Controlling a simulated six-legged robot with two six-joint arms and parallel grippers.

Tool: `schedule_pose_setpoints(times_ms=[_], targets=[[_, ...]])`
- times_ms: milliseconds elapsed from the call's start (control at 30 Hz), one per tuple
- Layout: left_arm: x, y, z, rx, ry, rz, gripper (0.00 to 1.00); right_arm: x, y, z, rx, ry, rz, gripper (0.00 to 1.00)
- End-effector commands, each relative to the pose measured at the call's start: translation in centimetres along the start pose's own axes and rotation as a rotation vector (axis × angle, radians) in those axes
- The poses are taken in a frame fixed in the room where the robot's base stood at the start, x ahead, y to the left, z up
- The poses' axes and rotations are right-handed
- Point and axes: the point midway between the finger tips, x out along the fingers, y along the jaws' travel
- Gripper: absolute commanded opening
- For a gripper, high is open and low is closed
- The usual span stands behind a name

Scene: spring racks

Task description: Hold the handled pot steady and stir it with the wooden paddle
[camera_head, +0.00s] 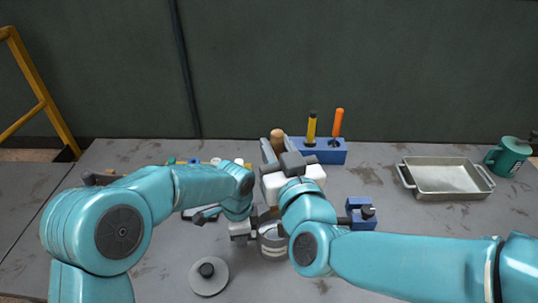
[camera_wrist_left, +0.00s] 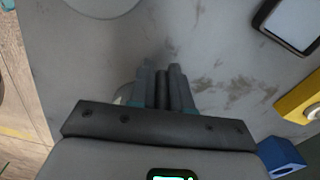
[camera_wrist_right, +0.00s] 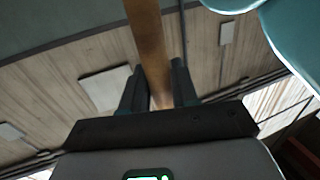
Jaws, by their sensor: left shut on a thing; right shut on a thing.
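The handled pot (camera_head: 274,246), a small grey vessel with a pale band, stands on the grey table and is partly hidden by my right arm. My left gripper (camera_head: 254,230) is at its left side, shut on its handle. In the left wrist view a dark bar, apparently the handle (camera_wrist_left: 162,90), lies between the fingers. My right gripper (camera_head: 279,152) is above the pot, shut on the wooden paddle (camera_wrist_right: 148,40). The paddle's rounded top (camera_head: 277,134) sticks up above the fingers. My right gripper and arm hide its lower part, so I cannot tell how deep it reaches.
A round grey lid (camera_head: 208,279) with a dark knob lies in front of the pot. A blue rack (camera_head: 328,156) with yellow and orange handled tools stands behind. A blue block (camera_head: 361,219) is at right. A metal tray (camera_head: 447,178) and teal mug (camera_head: 508,157) are far right.

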Motion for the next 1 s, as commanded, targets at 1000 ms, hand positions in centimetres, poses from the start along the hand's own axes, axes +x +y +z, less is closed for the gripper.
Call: schedule_pose_setpoints(times_ms=[1000], targets=[[-0.1,0.0,0.0,-0.001,0.001,-0.001,0.00,0.0,0.0,8.8,-0.002,-0.004,-0.001,0.00]])
